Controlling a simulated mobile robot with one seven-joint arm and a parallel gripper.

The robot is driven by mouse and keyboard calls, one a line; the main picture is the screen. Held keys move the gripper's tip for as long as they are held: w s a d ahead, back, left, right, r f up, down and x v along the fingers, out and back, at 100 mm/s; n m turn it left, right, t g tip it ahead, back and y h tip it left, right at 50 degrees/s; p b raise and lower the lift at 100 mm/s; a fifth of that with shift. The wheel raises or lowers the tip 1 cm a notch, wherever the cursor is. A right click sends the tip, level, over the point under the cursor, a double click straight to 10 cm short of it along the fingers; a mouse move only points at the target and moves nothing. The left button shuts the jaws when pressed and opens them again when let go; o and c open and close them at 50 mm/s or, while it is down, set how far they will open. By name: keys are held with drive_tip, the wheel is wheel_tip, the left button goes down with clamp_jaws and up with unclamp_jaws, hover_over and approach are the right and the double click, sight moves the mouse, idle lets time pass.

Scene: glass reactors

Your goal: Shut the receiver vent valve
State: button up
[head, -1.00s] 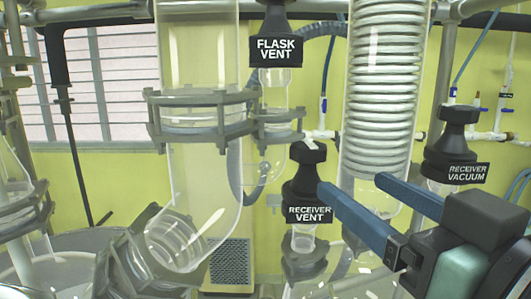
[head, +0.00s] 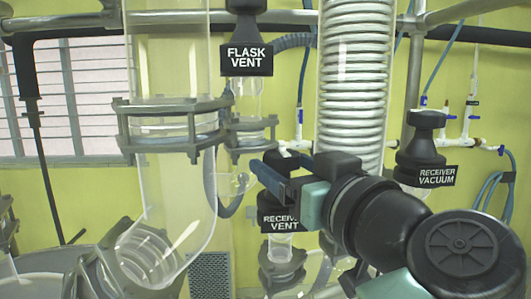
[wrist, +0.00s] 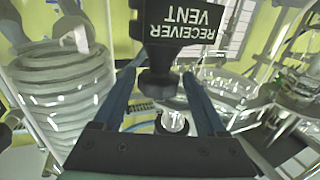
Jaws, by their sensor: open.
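The receiver vent valve has a black knob and a black plate lettered RECEIVER VENT (head: 280,222), above a glass neck in the head view. My gripper (head: 264,172) is in front of its upper part and hides much of the knob. In the wrist view the plate (wrist: 183,22) appears upside down, with the black knob (wrist: 157,84) below it. My gripper's two blue fingers (wrist: 160,74) are apart, one on each side of the knob. They look open, with gaps beside the knob; I cannot tell whether either finger touches it.
The flask vent valve (head: 248,58) hangs above and left. The receiver vacuum valve (head: 423,172) is to the right, near my arm. A glass coil condenser (head: 355,80) stands close behind my wrist, and a wide clamped glass tube (head: 168,60) stands left.

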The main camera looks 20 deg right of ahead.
drive_tip(key=shift+w, duration=0.85)
drive_tip(key=shift+c, duration=0.2)
drive_tip(key=c, duration=1)
drive_tip(key=shift+f, duration=0.1)
drive_tip(key=shift+c, duration=0.2)
drive_tip(key=shift+h, duration=0.3)
